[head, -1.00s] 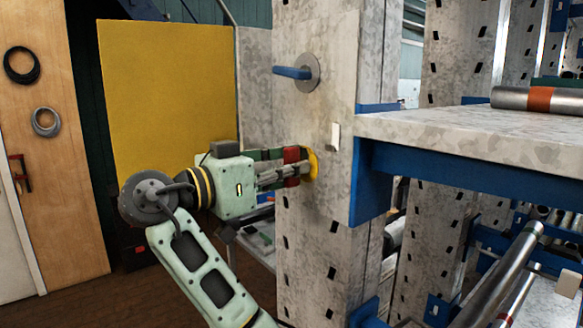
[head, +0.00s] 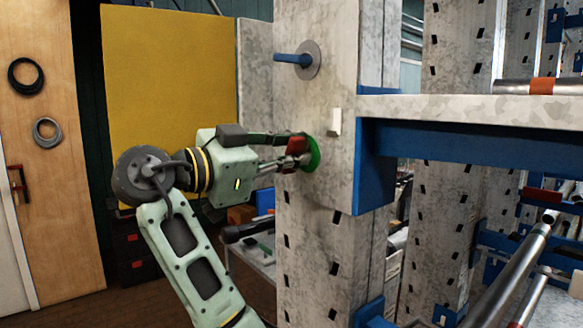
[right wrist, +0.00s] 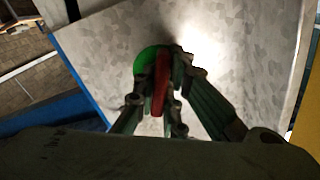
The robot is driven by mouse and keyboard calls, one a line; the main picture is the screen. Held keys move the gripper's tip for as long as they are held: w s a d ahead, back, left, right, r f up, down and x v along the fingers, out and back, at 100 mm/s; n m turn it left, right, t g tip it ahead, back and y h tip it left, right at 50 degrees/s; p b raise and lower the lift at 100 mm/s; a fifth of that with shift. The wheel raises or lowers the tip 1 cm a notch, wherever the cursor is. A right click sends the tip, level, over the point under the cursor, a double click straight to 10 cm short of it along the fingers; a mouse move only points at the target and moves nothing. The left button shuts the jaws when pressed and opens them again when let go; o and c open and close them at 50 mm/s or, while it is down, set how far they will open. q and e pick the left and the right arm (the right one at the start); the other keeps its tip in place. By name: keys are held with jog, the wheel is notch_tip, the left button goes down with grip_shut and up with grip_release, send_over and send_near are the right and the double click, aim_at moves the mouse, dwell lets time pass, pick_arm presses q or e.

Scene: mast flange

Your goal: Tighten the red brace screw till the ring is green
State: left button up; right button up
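The red brace screw (head: 296,148) sticks out of the face of the grey metal mast (head: 320,190). The ring (head: 313,154) around its base is green. My right gripper (head: 292,156) reaches it from the left, with its fingers at the red head. In the right wrist view the red screw (right wrist: 160,82) stands between the two fingers (right wrist: 164,88), which look closed on it, and the green ring (right wrist: 148,58) shows behind. The fingers hide part of the screw. My left gripper is not in view.
A blue handle (head: 292,59) on a round grey plate sits higher on the mast. A small white switch (head: 335,121) is right of the screw. A shelf with a blue beam (head: 450,150) juts out to the right. A yellow panel (head: 165,80) stands behind my arm.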

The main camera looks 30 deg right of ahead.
jog(key=o, duration=0.5)
jog(key=a, duration=0.5)
jog(key=shift+s, duration=0.2)
